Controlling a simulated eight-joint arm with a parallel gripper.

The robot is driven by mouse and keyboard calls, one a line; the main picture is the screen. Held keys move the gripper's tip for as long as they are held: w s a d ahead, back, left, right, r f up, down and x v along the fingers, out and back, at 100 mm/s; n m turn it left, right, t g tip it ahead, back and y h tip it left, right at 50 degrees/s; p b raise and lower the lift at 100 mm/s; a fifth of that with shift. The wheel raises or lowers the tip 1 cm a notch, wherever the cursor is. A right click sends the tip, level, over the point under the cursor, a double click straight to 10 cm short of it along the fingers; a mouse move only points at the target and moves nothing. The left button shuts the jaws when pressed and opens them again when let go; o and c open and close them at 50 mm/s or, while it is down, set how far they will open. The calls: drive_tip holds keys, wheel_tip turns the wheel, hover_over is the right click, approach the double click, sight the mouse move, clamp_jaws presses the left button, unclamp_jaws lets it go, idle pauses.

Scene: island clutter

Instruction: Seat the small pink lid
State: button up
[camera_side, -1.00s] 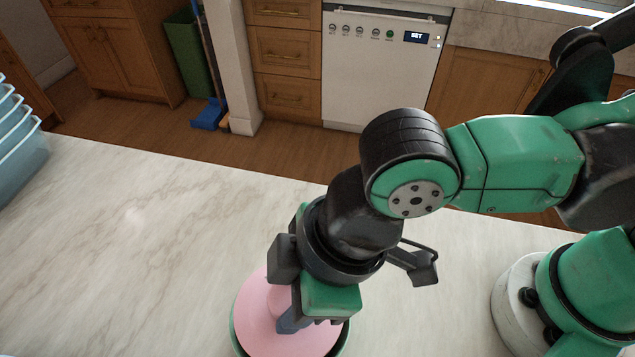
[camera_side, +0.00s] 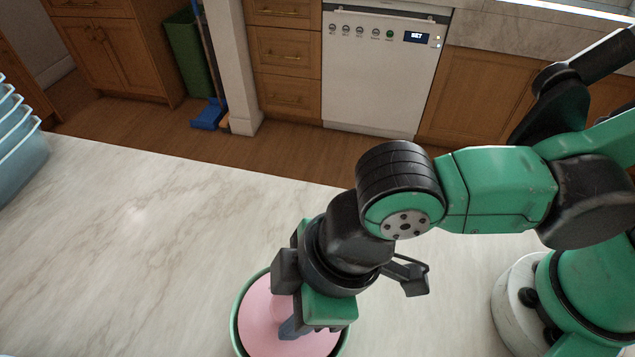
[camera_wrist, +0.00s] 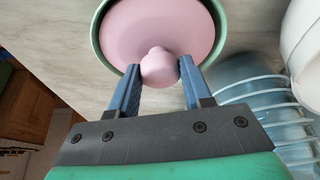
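The small pink lid (camera_side: 257,316) lies inside the rim of a round green pot or bowl (camera_side: 236,319) at the bottom of the side view. The green rim shows around the lid's left and upper edge; the front is cut off by the frame. In the wrist view the lid (camera_wrist: 125,35) has a round pink knob, and the green rim (camera_wrist: 98,42) shows around it. My gripper (camera_wrist: 160,67) has its blue fingers on either side of the knob, closed against it. In the side view my gripper (camera_side: 290,320) points down over the lid and hides its right part.
Stacked blue-grey containers (camera_side: 18,145) stand at the left edge of the pale marble counter (camera_side: 130,240). The wrist view shows blue-grey stacked ware (camera_wrist: 265,95) and white round ware (camera_wrist: 303,45) at right. The counter left of the green rim is clear.

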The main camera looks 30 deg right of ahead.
drive_tip(key=o, duration=0.4)
drive_tip(key=shift+v, duration=2.8)
drive_tip(key=w+d+m+t+h, duration=0.1)
drive_tip(key=w+d+m, duration=0.2)
drive_tip(key=d, duration=0.5)
drive_tip(key=w+d+m+t+h, duration=0.1)
drive_tip(key=w+d+m, duration=0.3)
drive_tip(key=d, duration=0.4)
drive_tip(key=w+d+m+t+h, duration=0.2)
drive_tip(key=d+m, duration=0.4)
drive_tip(key=d, duration=0.3)
drive_tip(key=shift+w+d+r+t, duration=0.1)
drive_tip(key=shift+w+t, duration=0.2)
drive_tip(key=shift+w, duration=0.2)
drive_tip(key=shift+w+r+t, duration=0.15)
drive_tip(key=shift+w+t, duration=0.15)
drive_tip(key=shift+w, duration=0.2)
